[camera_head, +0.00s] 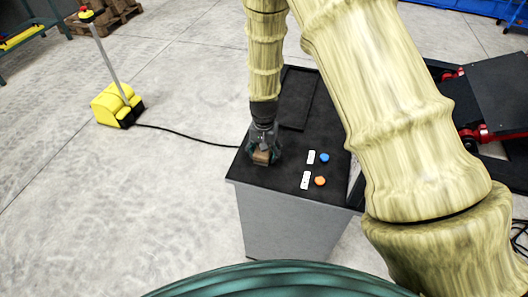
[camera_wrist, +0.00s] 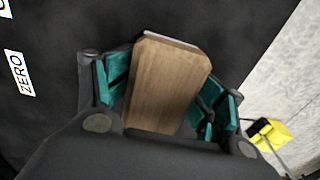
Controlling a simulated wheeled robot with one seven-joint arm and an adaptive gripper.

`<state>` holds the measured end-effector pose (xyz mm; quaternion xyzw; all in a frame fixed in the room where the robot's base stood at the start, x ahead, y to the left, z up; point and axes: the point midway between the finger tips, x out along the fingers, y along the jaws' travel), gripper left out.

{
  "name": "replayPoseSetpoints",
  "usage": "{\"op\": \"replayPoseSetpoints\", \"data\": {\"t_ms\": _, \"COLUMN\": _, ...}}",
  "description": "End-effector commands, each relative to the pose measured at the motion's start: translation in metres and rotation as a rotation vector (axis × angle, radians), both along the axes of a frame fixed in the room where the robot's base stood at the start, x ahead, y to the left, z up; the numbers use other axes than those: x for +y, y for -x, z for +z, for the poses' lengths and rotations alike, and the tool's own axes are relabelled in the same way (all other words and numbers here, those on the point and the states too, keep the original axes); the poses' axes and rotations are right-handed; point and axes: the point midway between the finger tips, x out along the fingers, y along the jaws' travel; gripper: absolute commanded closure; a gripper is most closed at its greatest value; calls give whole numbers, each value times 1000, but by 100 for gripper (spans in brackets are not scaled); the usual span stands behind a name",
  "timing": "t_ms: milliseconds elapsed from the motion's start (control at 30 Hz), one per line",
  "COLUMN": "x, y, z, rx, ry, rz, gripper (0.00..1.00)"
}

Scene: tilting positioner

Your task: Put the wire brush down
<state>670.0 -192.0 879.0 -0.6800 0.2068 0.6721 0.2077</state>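The wire brush (camera_head: 261,158) shows as a brown wooden block with bevelled corners. In the wrist view its wooden back (camera_wrist: 168,82) fills the space between the teal finger pads; its bristles are hidden. My gripper (camera_head: 264,150) points down over the left part of the dark top of a grey cabinet (camera_head: 285,181). Its fingers lie along both sides of the brush and look shut on it. The brush is at or close above the cabinet top; I cannot tell whether it touches.
A blue button (camera_head: 325,158) and an orange button (camera_head: 320,181) with white labels sit right of the brush. A dark rectangular panel (camera_head: 296,98) lies behind. A yellow pedestal (camera_head: 117,105) stands on the floor at left, its cable running to the cabinet. A red-and-black machine (camera_head: 495,90) is at right.

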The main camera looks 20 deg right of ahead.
Motion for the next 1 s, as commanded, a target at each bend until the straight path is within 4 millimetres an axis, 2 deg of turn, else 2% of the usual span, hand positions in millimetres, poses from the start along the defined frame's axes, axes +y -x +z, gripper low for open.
{"op": "replayPoseSetpoints", "data": {"t_ms": 33, "x": 1, "y": 6, "z": -7, "rx": 14, "ry": -1, "rz": 1, "gripper": 30}}
{"op": "replayPoseSetpoints", "data": {"t_ms": 633, "x": 0, "y": 4, "z": -2, "rx": 8, "ry": -1, "rz": 1, "gripper": 30}}
{"op": "replayPoseSetpoints", "data": {"t_ms": 1000, "x": 0, "y": 2, "z": 30, "rx": 4, "ry": 0, "rz": 1, "gripper": 30}}
